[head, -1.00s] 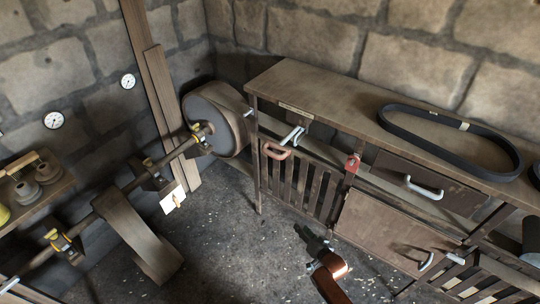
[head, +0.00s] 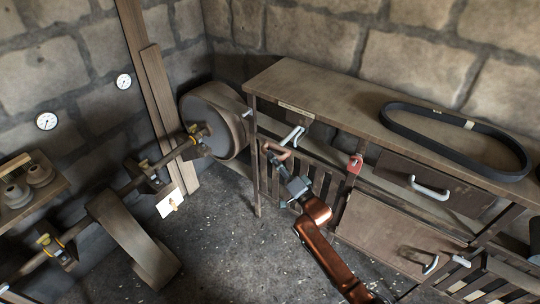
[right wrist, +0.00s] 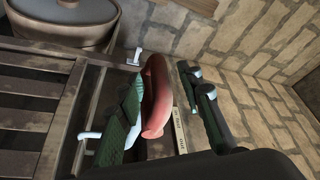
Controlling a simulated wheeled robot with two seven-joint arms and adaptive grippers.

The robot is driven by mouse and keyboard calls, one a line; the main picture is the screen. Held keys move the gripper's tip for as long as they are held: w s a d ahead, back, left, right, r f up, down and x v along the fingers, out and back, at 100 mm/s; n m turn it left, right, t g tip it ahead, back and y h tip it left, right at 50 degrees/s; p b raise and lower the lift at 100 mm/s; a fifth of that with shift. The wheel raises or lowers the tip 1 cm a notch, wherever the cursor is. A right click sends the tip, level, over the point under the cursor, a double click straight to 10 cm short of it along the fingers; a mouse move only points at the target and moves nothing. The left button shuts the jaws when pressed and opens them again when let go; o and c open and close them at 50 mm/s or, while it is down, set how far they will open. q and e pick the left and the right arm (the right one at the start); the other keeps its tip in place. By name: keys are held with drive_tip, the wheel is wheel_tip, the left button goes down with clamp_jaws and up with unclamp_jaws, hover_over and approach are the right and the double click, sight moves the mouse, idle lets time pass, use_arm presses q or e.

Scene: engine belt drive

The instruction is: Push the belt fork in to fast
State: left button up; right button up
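My right gripper (head: 284,168) is at this handle in the head view. In the right wrist view my right gripper (right wrist: 162,80) is open, with the loop between its fingers. The loop lies close to the left finger, with a gap to the right finger. Whether the left finger touches it I cannot tell. My left gripper is not in view.
The wooden bench (head: 300,78) carries a dark belt loop (head: 400,133). A grey lever (head: 293,137) and a red part (head: 355,163) sit along its front. A large pulley (head: 214,122) stands left of the bench. A slatted panel (head: 285,176) lies below the handle.

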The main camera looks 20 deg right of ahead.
drive_tip(key=shift+x, duration=1.45)
drive_tip(key=shift+c, duration=0.3)
clamp_jaws()
